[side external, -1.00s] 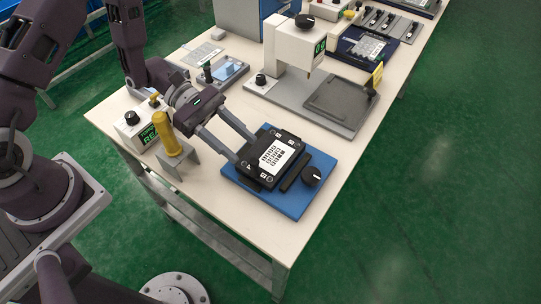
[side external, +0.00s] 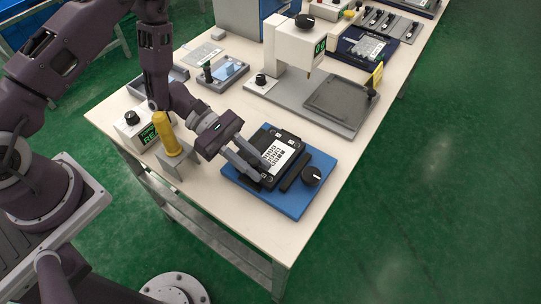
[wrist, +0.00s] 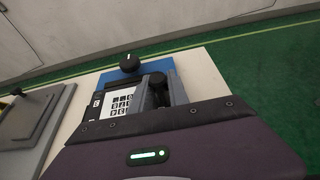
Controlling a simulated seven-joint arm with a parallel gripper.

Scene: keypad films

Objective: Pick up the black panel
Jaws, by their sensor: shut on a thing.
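The black panel (side external: 269,137) has a white sheet with black keypad marks on its top. It lies on the blue base plate (side external: 318,165) near the front of the table, and I see no clear gap under it. My gripper (side external: 261,166) reaches down over the panel's near left side, its fingers close together and shut on the panel. In the wrist view, the fingers (wrist: 158,92) stand beside the white keypad sheet (wrist: 123,103). The exact contact is hidden by the fingers and my wrist.
A black knob (side external: 312,175) stands on the blue plate right of the panel. A yellow cylinder (side external: 165,135) on a grey bracket is close to my wrist at left. A white press (side external: 300,50) with a grey base stands behind. The table's front right corner is bare.

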